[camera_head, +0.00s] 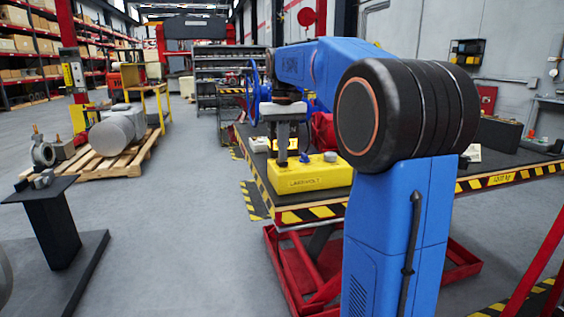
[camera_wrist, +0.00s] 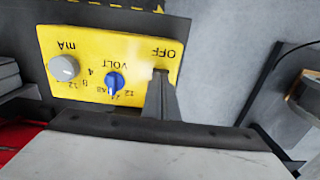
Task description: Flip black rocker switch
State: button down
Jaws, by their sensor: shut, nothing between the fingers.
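The yellow control box (camera_head: 316,180) lies on the table's near left part. In the wrist view the yellow box (camera_wrist: 110,45) shows a grey knob (camera_wrist: 64,68) by "mA", a blue knob (camera_wrist: 114,81) by "VOLT" and the word "OFF". My gripper (camera_head: 282,162) is shut and empty, pointing down at the left part of the box's top. In the wrist view the tip of my gripper (camera_wrist: 160,76) lies over the panel just beside "OFF". The black rocker switch cannot be made out; the fingers cover that area. Whether the tip touches the panel, I cannot tell.
The dark table (camera_head: 400,187) has a yellow-and-black striped edge. A red object (camera_head: 322,131) stands behind the box, and a dark case (camera_head: 497,134) is at the table's right. Open floor (camera_head: 190,225) lies to the left, with a pallet (camera_head: 118,163) further back.

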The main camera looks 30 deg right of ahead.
jog(key=shift+f, duration=0.35)
dwell(0.3)
jog(key=shift+r, duration=3.5)
jog(key=s+a+f+n+t, duration=0.1)
jog(key=s+a+f, duration=0.4)
jog(key=s+f, duration=0.4)
jog(key=s+a+f+n+t, duration=0.1)
jog(key=s+a+f+t, duration=0.1)
jog(key=s+a+f, duration=0.3)
jog(key=s+a+f+n+t, duration=0.1)
jog(key=s+a+f, duration=0.4)
jog(key=s+f, duration=0.8)
jog(key=s, duration=0.3)
jog(key=shift+a+f+t, duration=0.2)
jog(key=shift+a+t, duration=0.2)
jog(key=shift+s, duration=0.1)
